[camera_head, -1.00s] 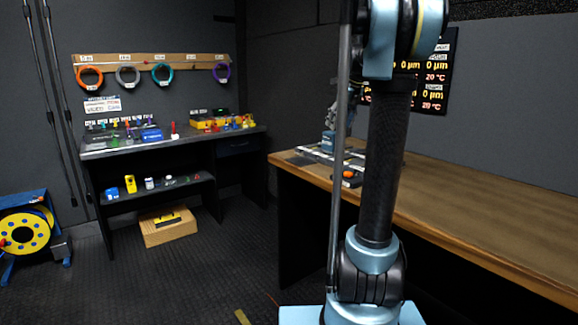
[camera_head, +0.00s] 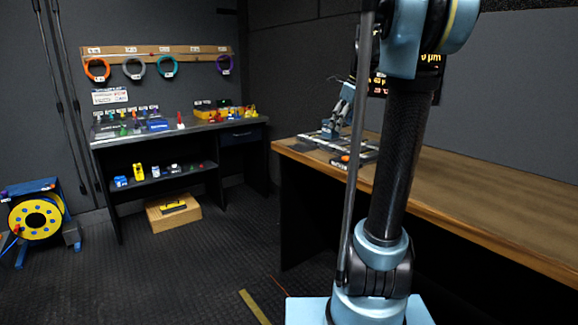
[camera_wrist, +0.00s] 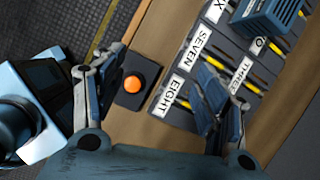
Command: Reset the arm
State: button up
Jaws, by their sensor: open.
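My arm (camera_head: 400,150) stands in the right half of the head view, leaning slightly to the right. My gripper (camera_head: 336,125) shows partly beside it, over the far end of the wooden table. In the wrist view my gripper (camera_wrist: 155,72) is open, its two fingers spread wide and nothing between them. Below it lie a black box with an orange button (camera_wrist: 132,84) and a dark panel with slots labelled SEVEN and EIGHT (camera_wrist: 190,55). Whether the fingers touch the panel cannot be told.
The wooden table (camera_head: 480,205) runs along the right, mostly bare. A dark bench (camera_head: 180,137) with small items stands at the back left, a wooden box (camera_head: 173,213) beneath it. A yellow cable reel (camera_head: 36,219) is at far left. The middle floor is clear.

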jog(key=s+f+n, duration=0.8)
jog(key=s+f, duration=0.1)
jog(key=s, duration=0.2)
jog(key=s+f+n+h, duration=0.1)
jog(key=s+f+n, duration=0.8)
jog(key=s, duration=0.3)
jog(key=s+a+f+n+g+h, duration=0.1)
jog(key=s+f+n, duration=0.7)
jog(key=s, duration=0.4)
jog(key=shift+s+f+n, duration=0.2)
jog(key=shift+f+n, duration=0.2)
jog(key=shift+a, duration=0.1)
jog(key=shift+w+f, duration=0.2)
jog(key=shift+w, duration=0.25)
